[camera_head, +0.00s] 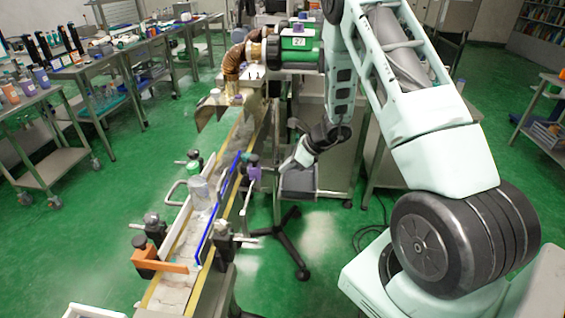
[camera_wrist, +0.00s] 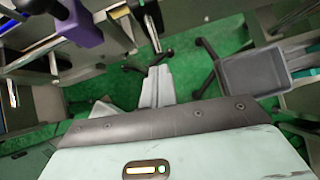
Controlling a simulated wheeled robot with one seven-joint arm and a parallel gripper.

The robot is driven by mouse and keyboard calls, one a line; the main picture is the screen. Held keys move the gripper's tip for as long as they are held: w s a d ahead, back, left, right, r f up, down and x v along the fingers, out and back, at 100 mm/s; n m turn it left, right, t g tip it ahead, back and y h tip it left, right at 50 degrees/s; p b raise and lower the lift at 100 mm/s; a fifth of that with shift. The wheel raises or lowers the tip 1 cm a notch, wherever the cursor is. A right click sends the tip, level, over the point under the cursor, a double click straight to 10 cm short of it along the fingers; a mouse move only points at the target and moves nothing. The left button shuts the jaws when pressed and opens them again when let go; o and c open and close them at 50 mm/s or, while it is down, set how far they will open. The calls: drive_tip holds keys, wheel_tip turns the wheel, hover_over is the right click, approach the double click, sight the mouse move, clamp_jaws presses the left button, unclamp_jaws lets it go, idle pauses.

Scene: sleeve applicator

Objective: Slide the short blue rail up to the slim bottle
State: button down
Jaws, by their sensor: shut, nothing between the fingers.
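A blue rail (camera_head: 226,188) runs along the right side of the conveyor, slanting away from me; I cannot tell whether it is one piece or two. My gripper (camera_head: 284,167) is to the right of the conveyor, apart from the rail and close to a purple clamp part (camera_head: 255,173). Its fingers (camera_wrist: 156,88) are together and empty in the wrist view. The purple part (camera_wrist: 80,23) shows at upper left there.
A white rail (camera_head: 187,210) lines the conveyor's left side. Black-knobbed clamps (camera_head: 223,240) and an orange bar (camera_head: 160,262) stand at the near end. A grey tray (camera_wrist: 255,85) on a stand is right of my gripper. Benches (camera_head: 90,70) stand at left; green floor is open between.

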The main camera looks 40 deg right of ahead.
sight(263, 168)
drive_tip(key=shift+w+a+f, duration=0.15)
drive_tip(key=shift+w+a, duration=0.3)
drive_tip(key=shift+w, duration=0.15)
drive_tip(key=shift+a, duration=0.1)
drive_tip(key=w+a+b, duration=0.1)
drive_tip(key=w+a, duration=0.1)
drive_tip(key=shift+w+a+f, duration=0.1)
drive_tip(key=shift+w+a, duration=0.15)
drive_tip(key=shift+w, duration=0.1)
drive_tip(key=shift+w+a, duration=0.15)
drive_tip(key=shift+a, duration=0.1)
